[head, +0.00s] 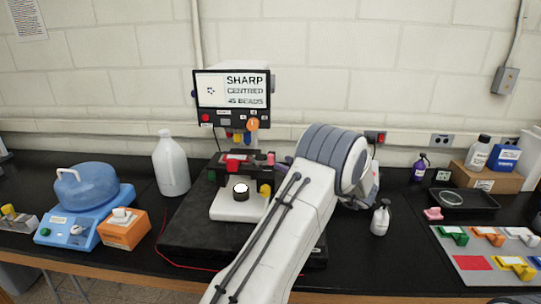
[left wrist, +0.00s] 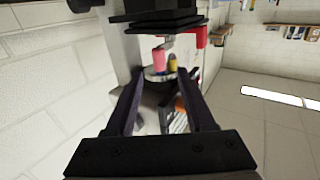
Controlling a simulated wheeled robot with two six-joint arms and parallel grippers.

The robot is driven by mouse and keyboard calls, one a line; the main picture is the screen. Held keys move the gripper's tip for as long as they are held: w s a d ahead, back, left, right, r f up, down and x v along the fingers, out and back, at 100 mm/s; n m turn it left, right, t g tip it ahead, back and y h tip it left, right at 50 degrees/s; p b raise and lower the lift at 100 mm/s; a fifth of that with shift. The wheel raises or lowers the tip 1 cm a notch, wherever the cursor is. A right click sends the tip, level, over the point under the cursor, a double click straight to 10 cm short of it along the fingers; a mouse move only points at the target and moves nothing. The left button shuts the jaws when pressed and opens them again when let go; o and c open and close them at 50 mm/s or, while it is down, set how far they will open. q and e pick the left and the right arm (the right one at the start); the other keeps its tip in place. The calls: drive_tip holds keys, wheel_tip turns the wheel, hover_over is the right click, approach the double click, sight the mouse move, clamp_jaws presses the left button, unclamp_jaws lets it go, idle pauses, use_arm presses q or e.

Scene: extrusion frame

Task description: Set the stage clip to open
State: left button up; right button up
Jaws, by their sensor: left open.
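The microscope (head: 238,203) stands on a black slab in the middle of the bench, with a dark stage (head: 228,177) carrying a red part (head: 236,163). A small pink knob (head: 271,158) stands at the stage's right end; which part is the stage clip I cannot tell for sure. My left gripper (head: 284,161) is beside this end, partly hidden by its own arm. In the left wrist view its two dark fingers (left wrist: 161,76) are apart, with a pink knob (left wrist: 158,60) and a yellow knob (left wrist: 172,62) beyond them. Nothing is clearly held. My right gripper is not seen.
A screen (head: 231,90) above the microscope reads "SHARP CENTRED 45 BEADS". A white jug (head: 171,163), a blue water bath (head: 88,190) and an orange box (head: 124,230) stand left. A spray bottle (head: 380,217), a black tray (head: 465,200) and a mat with coloured parts (head: 473,263) are right.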

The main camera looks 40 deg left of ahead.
sight(273, 158)
use_arm(q)
drive_tip(key=a+p, duration=0.2)
drive_tip(key=a, duration=0.3)
drive_tip(key=shift+w+a+r, duration=0.1)
drive_tip(key=shift+a, duration=0.85)
clamp_jaws()
